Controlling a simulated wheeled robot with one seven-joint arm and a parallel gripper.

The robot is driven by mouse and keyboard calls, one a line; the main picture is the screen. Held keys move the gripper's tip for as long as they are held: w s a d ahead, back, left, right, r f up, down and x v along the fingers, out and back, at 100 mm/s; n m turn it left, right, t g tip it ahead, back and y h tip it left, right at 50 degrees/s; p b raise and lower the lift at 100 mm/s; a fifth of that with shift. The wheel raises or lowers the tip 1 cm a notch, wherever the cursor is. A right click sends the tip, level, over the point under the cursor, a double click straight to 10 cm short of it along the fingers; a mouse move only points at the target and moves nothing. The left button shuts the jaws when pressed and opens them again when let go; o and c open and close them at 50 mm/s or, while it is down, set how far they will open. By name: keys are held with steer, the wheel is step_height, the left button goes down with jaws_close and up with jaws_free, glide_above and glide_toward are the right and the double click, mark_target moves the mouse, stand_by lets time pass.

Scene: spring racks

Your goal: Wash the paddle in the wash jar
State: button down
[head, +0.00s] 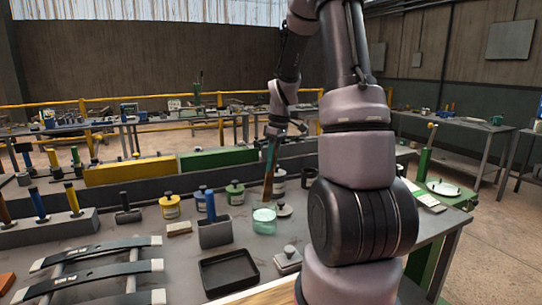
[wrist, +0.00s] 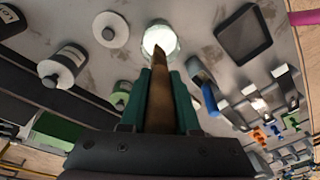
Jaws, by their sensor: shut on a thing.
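My gripper (head: 271,148) is shut on the brown paddle (head: 268,186), which hangs down nearly upright. In the wrist view the paddle (wrist: 160,75) runs between the teal fingers (wrist: 162,100), with its far end over the mouth of a pale green glass jar (wrist: 160,40). In the head view this jar (head: 264,222), apparently the wash jar, stands open on the grey bench just below the paddle's lower end. I cannot tell whether the tip is just above the rim or slightly inside. A grey knobbed lid (head: 284,210) lies right of the jar.
Labelled jars (head: 235,194) stand behind and left. A grey holder (head: 215,232) with a blue-handled tool is left of the jar. A black tray (head: 229,272) and a small knobbed block (head: 288,260) are in front. A metal rack (head: 95,268) is at front left.

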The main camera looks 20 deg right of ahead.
mark_target(268, 197)
steer(key=shift+w+a+f, duration=0.1)
steer(key=shift+a+f, duration=0.1)
steer(key=shift+f, duration=1.35)
steer(key=shift+w+a+f, duration=0.1)
steer(key=shift+a+f, duration=0.1)
steer(key=shift+f, duration=1.4)
steer(key=shift+w+a+f, duration=0.1)
steer(key=shift+a+f, duration=0.1)
steer(key=shift+f, duration=1.35)
